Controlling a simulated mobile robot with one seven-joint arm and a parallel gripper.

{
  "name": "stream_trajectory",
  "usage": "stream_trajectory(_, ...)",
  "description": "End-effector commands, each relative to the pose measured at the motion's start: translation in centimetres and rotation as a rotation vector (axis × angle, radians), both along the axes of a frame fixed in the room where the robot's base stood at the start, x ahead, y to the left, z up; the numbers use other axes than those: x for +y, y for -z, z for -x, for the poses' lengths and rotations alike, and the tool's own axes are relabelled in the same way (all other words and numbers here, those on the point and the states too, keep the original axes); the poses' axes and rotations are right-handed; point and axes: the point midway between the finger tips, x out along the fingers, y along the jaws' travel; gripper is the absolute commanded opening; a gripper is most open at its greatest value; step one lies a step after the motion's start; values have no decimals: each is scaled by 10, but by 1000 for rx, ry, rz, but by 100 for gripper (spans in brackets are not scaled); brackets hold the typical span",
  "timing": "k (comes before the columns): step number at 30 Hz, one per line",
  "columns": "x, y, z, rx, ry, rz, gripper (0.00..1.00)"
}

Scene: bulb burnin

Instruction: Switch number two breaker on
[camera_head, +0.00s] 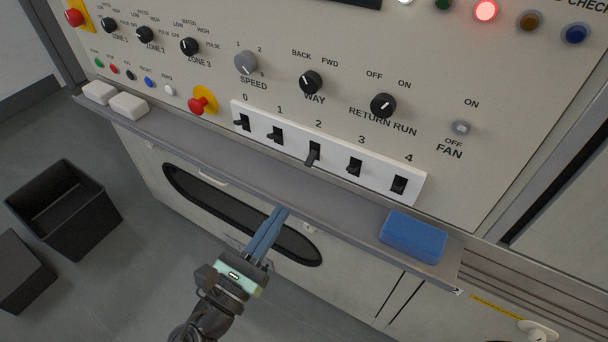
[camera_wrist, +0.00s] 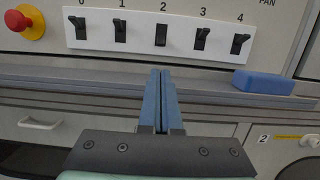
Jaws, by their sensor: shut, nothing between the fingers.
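The number two breaker (camera_head: 313,153) is a black lever switch in the middle of a white strip (camera_head: 334,150), under the label 2. In the head view its lever sticks out and down, unlike its neighbours. In the wrist view the breaker (camera_wrist: 161,35) looks like a flat dark rectangle, straight beyond my fingertips. My gripper (camera_head: 281,211) is shut and empty, its blue fingers together. The fingertips are in front of the ledge, below the strip and apart from the breaker. They also show in the wrist view (camera_wrist: 160,72).
A grey ledge (camera_head: 190,140) runs below the strip, with a blue block (camera_head: 413,236) at its right and two white blocks (camera_head: 128,105) at its left. Breakers 1 (camera_head: 276,134) and 3 (camera_head: 354,167) flank number two closely. A red emergency button (camera_head: 201,104) is left of the strip.

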Motion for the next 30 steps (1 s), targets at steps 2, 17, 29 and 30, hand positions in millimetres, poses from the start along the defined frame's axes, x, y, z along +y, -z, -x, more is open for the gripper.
stream_trajectory(2,-2,-1,-3,-1,2,-2,0)
stream_trajectory(17,-42,-15,-70,-4,3,-4,0)
stream_trajectory(29,-50,-19,-86,-1,1,-3,0)
stream_trajectory(30,-50,-19,-86,-1,1,-4,0)
